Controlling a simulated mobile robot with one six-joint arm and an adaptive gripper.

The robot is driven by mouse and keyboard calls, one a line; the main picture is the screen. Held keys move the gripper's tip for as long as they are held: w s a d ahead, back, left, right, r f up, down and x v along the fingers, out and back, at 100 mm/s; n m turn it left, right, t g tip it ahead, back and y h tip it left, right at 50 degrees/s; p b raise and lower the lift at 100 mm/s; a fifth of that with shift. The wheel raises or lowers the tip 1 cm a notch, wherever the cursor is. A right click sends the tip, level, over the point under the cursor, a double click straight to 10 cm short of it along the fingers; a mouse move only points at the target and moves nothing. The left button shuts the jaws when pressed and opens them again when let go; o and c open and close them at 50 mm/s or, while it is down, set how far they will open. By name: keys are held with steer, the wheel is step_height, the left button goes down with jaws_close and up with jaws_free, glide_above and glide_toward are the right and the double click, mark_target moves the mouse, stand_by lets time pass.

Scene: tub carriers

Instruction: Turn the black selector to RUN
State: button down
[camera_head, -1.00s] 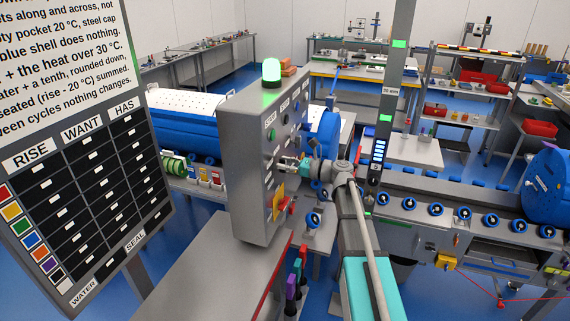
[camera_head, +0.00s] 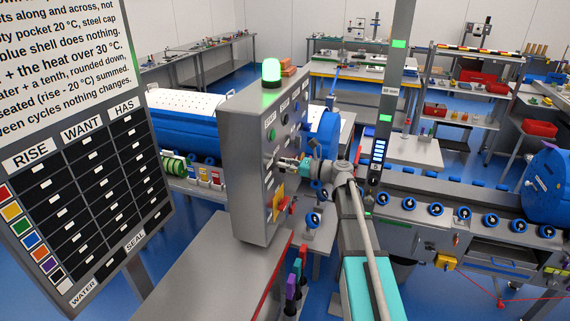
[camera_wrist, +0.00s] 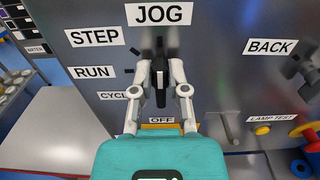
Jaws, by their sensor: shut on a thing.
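The black selector (camera_wrist: 159,72) is on the grey panel in the wrist view, below the JOG label (camera_wrist: 158,13). The STEP (camera_wrist: 94,36), RUN (camera_wrist: 92,72) and CYCLE labels are on its left, and OFF is below it. My gripper (camera_wrist: 158,84) is shut on the selector, one finger on each side. The selector looks close to upright; its exact pointing is hard to tell between my fingers. In the head view my gripper (camera_head: 281,162) reaches the face of the grey control box (camera_head: 243,190); the selector is hidden there.
A BACK label (camera_wrist: 269,47) and another black knob (camera_wrist: 306,84) are on the right of the panel. A green lamp (camera_head: 271,72) is lit on top of the box. A grey table (camera_head: 210,283) lies below, and a black board (camera_head: 95,170) stands at left.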

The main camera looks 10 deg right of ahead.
steer(key=shift+s+n, duration=0.1)
steer(key=shift+n, duration=0.5)
steer(key=n, duration=0.3)
steer(key=shift+s+a+f+n, duration=0.1)
steer(key=shift+s+a+n, duration=0.1)
steer(key=shift+n, duration=0.1)
steer(key=n, duration=0.4)
steer(key=shift+s+f, duration=0.2)
steer(key=n, duration=0.2)
steer(key=n+b, duration=0.1)
steer(key=n, duration=0.2)
steer(key=shift+s+a+f, duration=0.1)
steer(key=shift+f, duration=0.1)
steer(key=shift+f+n, duration=0.15)
steer(key=shift+n, duration=1.65)
steer(key=c, duration=0.7)
jaws_free()
